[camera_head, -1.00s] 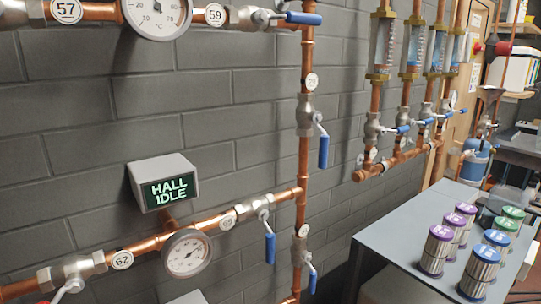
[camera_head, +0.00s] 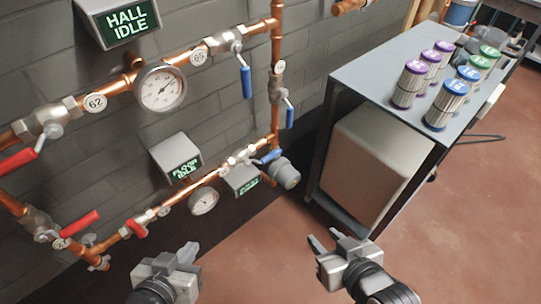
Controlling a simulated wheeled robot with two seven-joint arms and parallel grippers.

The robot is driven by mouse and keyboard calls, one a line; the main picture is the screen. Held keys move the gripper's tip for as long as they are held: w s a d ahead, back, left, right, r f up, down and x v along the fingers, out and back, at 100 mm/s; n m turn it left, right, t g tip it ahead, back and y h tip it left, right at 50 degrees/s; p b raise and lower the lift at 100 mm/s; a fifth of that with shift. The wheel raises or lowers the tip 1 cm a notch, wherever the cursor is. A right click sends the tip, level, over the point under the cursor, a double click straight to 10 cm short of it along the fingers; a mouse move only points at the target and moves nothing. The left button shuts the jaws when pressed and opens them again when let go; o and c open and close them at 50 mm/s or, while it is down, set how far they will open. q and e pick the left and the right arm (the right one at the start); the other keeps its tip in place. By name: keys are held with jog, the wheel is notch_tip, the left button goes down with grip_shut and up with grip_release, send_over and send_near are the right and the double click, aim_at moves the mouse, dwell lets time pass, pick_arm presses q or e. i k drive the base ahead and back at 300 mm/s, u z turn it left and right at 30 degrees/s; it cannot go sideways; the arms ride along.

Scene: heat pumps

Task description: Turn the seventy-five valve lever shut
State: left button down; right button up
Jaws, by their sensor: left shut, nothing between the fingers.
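No tag that I can read says 75, so I cannot tell which valve is the seventy-five. Blue levers hang down at the upper valve (camera_head: 246,80) and on the vertical pipe (camera_head: 289,112). Another blue lever (camera_head: 270,156) lies along the low pipe. Red levers are at the left edge (camera_head: 17,161), lower left (camera_head: 80,223) and on the low pipe (camera_head: 138,229). My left gripper (camera_head: 188,252) is shut and empty, in front of the low pipe. My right gripper (camera_head: 326,238) is open and empty, near the table's foot. Neither touches a lever.
A grey table (camera_head: 385,60) with several capped cylinders stands at the right, a pale box (camera_head: 370,160) beneath it. A round gauge (camera_head: 160,88) and the HALL IDLE display (camera_head: 122,22) are on the wall side. The reddish floor (camera_head: 470,230) is open at the lower right.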

aim_at(276, 151)
jog(key=u, duration=3.35)
jog(key=k, duration=2.25)
jog(key=z, duration=0.55)
jog(key=i, duration=0.45)
jog(key=u, duration=0.1)
